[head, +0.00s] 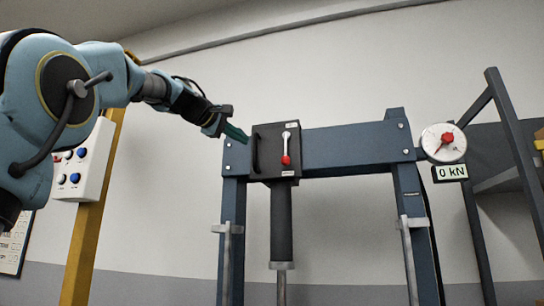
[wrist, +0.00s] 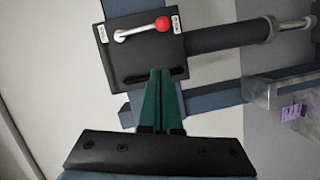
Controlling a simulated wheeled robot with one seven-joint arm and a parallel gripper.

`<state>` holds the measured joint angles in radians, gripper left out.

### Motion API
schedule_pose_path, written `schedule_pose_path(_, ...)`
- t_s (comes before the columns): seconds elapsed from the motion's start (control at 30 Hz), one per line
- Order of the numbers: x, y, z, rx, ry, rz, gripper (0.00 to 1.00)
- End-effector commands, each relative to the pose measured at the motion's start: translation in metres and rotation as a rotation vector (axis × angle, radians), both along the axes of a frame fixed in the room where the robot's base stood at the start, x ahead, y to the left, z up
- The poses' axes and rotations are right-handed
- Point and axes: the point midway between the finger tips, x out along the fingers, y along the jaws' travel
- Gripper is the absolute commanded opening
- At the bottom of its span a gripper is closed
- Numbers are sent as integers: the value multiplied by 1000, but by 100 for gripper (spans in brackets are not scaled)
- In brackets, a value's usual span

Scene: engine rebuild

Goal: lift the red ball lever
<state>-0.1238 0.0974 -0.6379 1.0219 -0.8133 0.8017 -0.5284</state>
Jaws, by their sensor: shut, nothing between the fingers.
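The red ball lever (head: 286,158) is on the front of a black box (head: 262,143) on the press. Its silver rod hangs down with the red ball at the bottom in the head view. In the wrist view the red ball (wrist: 163,24) shows beyond my fingertips, at the right end of the rod. My gripper (head: 236,132) is shut and empty, with green fingers (wrist: 160,75) pointing at the black box. In the wrist view the fingertips overlap the box's dark handle; whether they touch it I cannot tell. The lever stands apart from the fingers.
The blue press frame (head: 350,145) spans the middle, with a black cylinder (head: 281,220) below the box. A round gauge (head: 443,142) and a "0 kN" display (head: 450,172) are at right. A button panel (head: 82,165) hangs on a yellow post at left.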

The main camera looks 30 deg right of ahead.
Motion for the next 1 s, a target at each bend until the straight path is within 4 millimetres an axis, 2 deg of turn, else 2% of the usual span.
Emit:
schedule_pose_path(0.27, 1, 0, 0, 2, 1, 2, 0)
schedule_pose_path(0.43, 7, -11, 1, 1, 2, 0, 0)
schedule_pose_path(0.9, 48, -89, -5, 2, 4, -3, 0)
schedule_pose_path(1.0, 44, -103, -11, 4, 1, -1, 0)
